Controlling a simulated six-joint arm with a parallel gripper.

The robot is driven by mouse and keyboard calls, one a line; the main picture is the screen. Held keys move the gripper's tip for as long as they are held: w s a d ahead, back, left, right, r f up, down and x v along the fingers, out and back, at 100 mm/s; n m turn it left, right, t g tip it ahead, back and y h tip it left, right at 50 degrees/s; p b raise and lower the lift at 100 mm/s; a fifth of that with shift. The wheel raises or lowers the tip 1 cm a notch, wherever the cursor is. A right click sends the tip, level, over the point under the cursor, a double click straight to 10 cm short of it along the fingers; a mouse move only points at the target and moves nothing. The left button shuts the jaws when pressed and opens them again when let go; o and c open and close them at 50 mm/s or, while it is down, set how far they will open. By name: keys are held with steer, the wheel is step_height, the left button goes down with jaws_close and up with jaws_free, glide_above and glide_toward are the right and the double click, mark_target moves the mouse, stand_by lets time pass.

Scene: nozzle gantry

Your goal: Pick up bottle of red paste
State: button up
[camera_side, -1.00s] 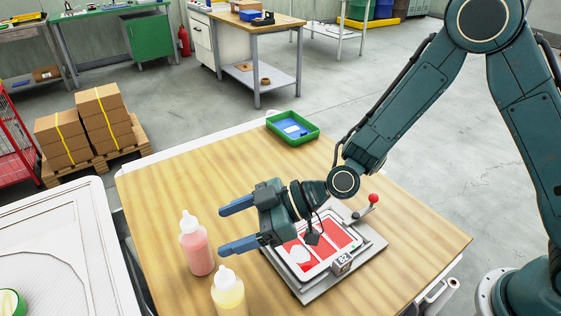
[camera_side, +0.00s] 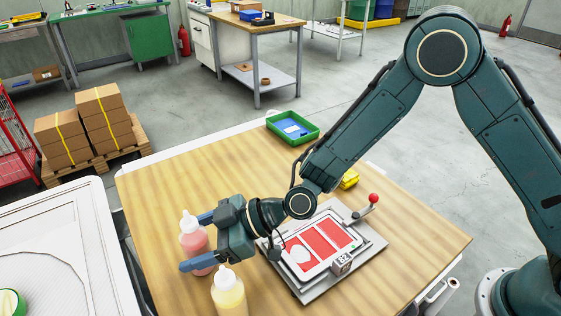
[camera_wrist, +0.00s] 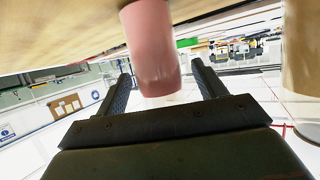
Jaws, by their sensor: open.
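The bottle of red paste (camera_side: 191,242) stands upright near the left edge of the wooden table, with a white nozzle cap and pinkish-red body. My gripper (camera_side: 192,242) is open, with its two blue fingers reaching to either side of the bottle in the side view. The near finger hides part of the bottle's lower body. In the wrist view the bottle (camera_wrist: 152,50) appears between and ahead of the two fingers of my gripper (camera_wrist: 163,88). The fingers do not visibly grip it.
A bottle of yellow paste (camera_side: 228,294) stands close by, nearer the camera. A metal fixture with red panels (camera_side: 318,246) and a red-knobbed lever lies to the right. A green tray (camera_side: 292,127) sits at the table's back edge. The table's middle left is clear.

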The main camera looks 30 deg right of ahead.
steer(key=shift+x, duration=1.1)
steer(key=shift+r, duration=0.1)
steer(key=c, duration=0.8)
